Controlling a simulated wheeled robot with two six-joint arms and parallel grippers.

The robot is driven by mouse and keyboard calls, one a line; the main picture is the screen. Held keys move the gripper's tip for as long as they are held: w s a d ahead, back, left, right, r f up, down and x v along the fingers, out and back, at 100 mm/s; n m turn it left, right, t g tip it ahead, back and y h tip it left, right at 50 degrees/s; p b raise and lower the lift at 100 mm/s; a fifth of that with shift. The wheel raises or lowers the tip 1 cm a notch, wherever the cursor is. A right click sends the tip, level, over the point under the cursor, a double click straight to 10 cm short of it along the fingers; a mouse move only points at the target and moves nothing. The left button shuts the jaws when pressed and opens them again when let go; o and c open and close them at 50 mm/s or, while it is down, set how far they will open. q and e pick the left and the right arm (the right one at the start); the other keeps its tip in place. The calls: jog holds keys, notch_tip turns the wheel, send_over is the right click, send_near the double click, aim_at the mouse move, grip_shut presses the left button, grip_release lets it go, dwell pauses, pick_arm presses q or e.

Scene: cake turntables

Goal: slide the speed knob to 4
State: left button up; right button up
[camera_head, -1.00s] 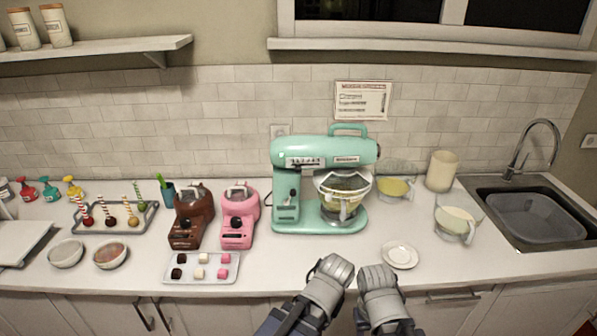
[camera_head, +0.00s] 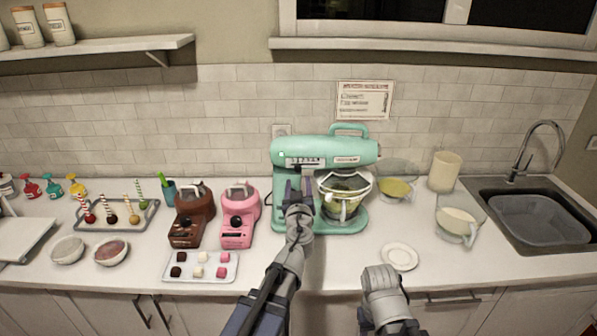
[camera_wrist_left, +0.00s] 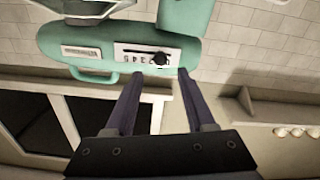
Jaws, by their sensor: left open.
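The mint-green stand mixer (camera_head: 345,151) stands at the middle of the counter. Its speed scale (camera_head: 305,161) is on the side of the head. In the left wrist view the black speed knob (camera_wrist_left: 160,59) sits on the white scale plate (camera_wrist_left: 135,50), toward the plate's right end. The numbers are too small to read surely. My left gripper (camera_head: 299,186) is open and empty in front of the mixer's column, below the scale. In the left wrist view its fingers (camera_wrist_left: 156,80) frame the area just short of the knob, apart from it. My right arm (camera_head: 385,290) shows at the front edge; its jaws cannot be made out.
A glass bowl with a pale mix (camera_head: 342,200) sits under the mixer head. Brown (camera_head: 187,225) and pink (camera_head: 238,225) machines stand to the left. A saucer (camera_head: 399,257) lies at the front right. A notice (camera_head: 364,100) hangs on the wall.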

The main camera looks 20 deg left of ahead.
aim_at(298, 170)
pick_arm(q)
jog(key=shift+w, duration=0.1)
jog(key=x, duration=0.7)
jog(key=shift+w+a, duration=0.15)
jog(key=shift+w, duration=0.2)
grip_shut()
dwell(1.1)
